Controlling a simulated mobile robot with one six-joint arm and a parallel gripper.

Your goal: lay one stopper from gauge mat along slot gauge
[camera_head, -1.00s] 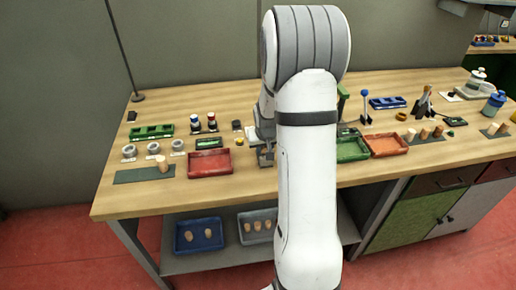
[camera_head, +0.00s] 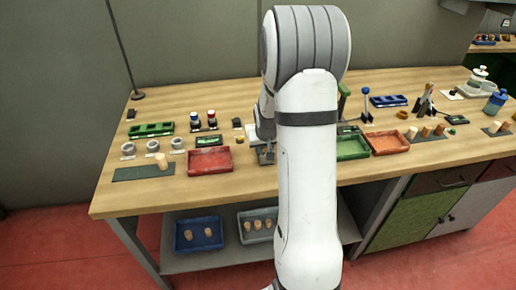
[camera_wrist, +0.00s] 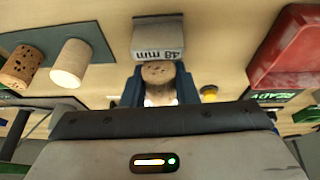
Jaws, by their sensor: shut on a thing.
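My gripper (camera_wrist: 158,92) is shut on a cork stopper (camera_wrist: 158,73), whose speckled round end shows between the fingers in the wrist view. A grey slot gauge (camera_wrist: 158,38) marked 48 mm stands right beside the held stopper there. I cannot tell whether the two touch. A dark gauge mat (camera_wrist: 92,36) lies left of the gauge in that view. Two stoppers stand on it, a speckled brown one (camera_wrist: 20,68) and a paler one (camera_wrist: 71,64).
A red tray (camera_head: 210,161) lies left of my arm in the head view and at right in the wrist view (camera_wrist: 292,48). Green (camera_head: 352,146) and orange (camera_head: 387,142) trays lie to the right. Other mats with stoppers lie at left (camera_head: 130,174) and right (camera_head: 428,137).

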